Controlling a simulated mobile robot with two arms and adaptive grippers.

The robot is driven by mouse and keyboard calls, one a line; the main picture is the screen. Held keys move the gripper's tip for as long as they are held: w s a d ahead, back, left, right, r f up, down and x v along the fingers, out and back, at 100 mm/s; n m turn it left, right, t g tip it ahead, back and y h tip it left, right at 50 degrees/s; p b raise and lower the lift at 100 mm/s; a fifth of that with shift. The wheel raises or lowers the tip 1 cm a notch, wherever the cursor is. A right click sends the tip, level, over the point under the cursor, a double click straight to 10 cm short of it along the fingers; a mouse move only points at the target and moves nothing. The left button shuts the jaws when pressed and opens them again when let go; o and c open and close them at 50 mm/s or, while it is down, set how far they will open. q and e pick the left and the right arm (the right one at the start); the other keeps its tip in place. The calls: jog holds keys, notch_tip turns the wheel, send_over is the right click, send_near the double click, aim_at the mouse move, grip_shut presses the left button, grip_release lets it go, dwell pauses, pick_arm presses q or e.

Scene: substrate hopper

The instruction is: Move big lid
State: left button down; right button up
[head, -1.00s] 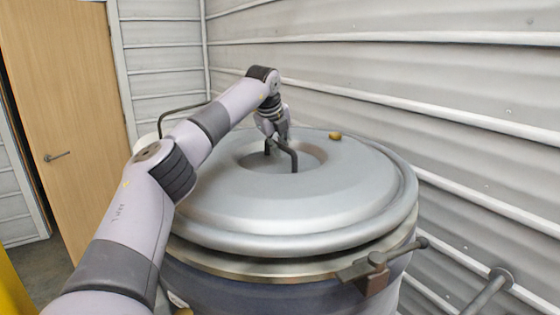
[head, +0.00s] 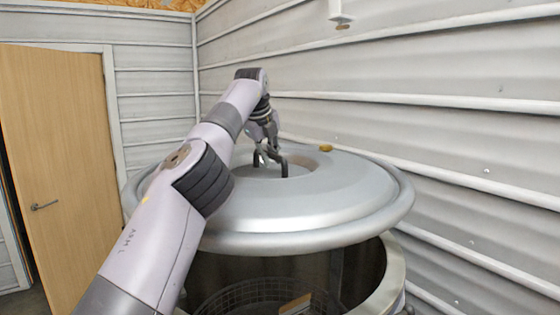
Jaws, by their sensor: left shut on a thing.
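The big lid (head: 330,205) is a wide, grey, round metal disc with a dark handle (head: 284,166) in its sunken middle. It is raised above the open hopper (head: 392,279), with a clear gap at the front. My left gripper (head: 267,158) is shut on the lid's handle from above. My left arm crosses the lid's left side and hides part of it. My right gripper is not in view.
Inside the hopper are a wire basket (head: 245,293) and a small tan piece (head: 296,303). A ribbed metal wall (head: 470,130) stands close on the right and behind. A wooden door (head: 62,160) is at the left.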

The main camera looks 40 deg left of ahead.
pick_arm(q)
notch_tip(320, 180, down, 13)
jog(key=b, duration=1.4)
notch_tip(320, 180, up, 5)
jog(key=p, duration=0.5)
jog(key=shift+r+p, duration=0.15)
jog(key=shift+p, duration=0.15)
jog(key=shift+w+d+f, duration=0.15)
jog(key=shift+f, duration=0.05)
